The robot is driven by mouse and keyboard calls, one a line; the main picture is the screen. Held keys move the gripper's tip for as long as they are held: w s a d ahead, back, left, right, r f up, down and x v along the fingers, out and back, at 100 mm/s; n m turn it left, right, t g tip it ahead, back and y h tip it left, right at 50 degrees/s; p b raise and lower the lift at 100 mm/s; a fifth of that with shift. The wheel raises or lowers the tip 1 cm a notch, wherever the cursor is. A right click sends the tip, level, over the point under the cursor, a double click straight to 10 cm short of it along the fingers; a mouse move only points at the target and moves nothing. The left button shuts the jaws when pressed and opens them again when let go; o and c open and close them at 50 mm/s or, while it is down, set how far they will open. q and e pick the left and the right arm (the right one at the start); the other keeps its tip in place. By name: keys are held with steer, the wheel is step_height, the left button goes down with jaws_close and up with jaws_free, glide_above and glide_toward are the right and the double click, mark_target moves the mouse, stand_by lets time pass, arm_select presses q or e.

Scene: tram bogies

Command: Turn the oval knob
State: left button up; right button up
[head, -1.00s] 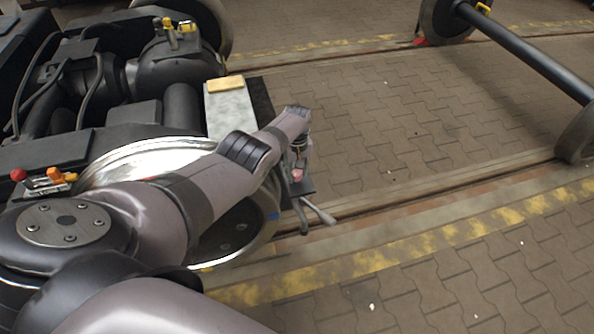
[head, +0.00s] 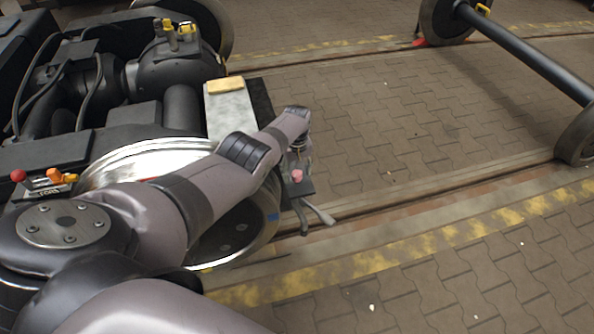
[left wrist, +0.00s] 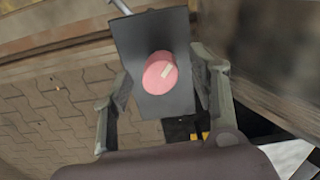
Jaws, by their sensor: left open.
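The oval knob (left wrist: 160,73) is pinkish red with a pale mark across its face. It sits on a dark rectangular plate (left wrist: 135,50) in the left wrist view. In the head view the knob (head: 297,175) shows small, just below the end of my left arm. My left gripper (left wrist: 160,88) is open. Its two fingers stand on either side of the plate and knob; I cannot tell whether either finger touches them. A metal lever (head: 320,213) sticks out below the plate. My right gripper is not in view.
A bogie wheel (head: 235,230) lies under my left arm, beside a light box (head: 230,110) with a yellow block (head: 226,85). A red-knobbed control panel (head: 45,182) is at the left. Paved floor to the right is largely clear, with a wheel axle (head: 525,50) beyond.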

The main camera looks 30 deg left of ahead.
mark_target(297, 173)
arm_select(q)
steer(key=shift+r, duration=0.1)
step_height(297, 173, up, 12)
stand_by(0.7)
stand_by(0.3)
